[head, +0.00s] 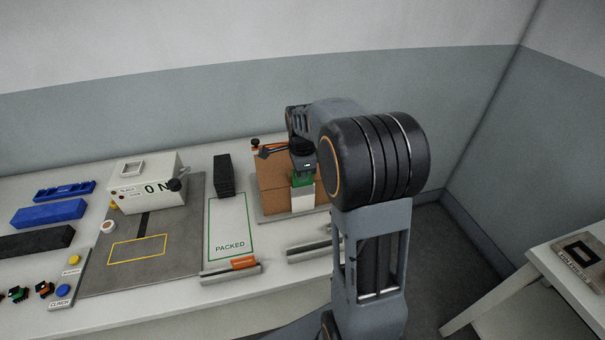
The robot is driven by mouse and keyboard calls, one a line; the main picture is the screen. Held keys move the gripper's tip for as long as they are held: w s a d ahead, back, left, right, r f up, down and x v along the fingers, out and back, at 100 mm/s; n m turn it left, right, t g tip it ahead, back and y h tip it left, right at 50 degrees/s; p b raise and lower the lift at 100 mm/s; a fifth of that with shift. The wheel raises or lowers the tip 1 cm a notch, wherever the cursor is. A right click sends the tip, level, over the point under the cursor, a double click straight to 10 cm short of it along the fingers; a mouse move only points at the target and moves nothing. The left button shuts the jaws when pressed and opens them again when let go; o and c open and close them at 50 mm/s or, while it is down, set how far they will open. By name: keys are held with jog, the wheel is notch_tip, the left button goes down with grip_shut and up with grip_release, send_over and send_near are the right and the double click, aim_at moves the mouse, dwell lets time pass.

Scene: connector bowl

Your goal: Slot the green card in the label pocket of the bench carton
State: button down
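The bench carton (268,182) is a brown box standing on a grey base on the bench, right of the PACKED area. A white patch, seemingly its label pocket (303,200), shows on the side facing me. The green card (303,180) is at the upper edge of this white patch, directly under my gripper (302,170). I cannot tell whether the card is inside the pocket or in front of it. My gripper points down at the card, but its fingers are too small and dark to show whether they grip it. My arm hides the carton's right part.
A white box with a black knob (145,185) stands on a grey mat (185,250) at left. A black block (223,176) stands behind the PACKED area (230,228). Metal rails (310,250) lie in front of the carton. A white side table (545,255) stands at far right.

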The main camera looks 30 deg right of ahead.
jog(key=shift+f+b, duration=0.6)
jog(key=shift+f, duration=0.3)
jog(key=c, duration=1.4)
grip_release()
jog(key=shift+s+r, duration=0.1)
jog(key=shift+r, duration=0.05)
jog(key=shift+o, duration=0.7)
notch_tip(320, 180, up, 14)
jog(key=shift+f, duration=0.15)
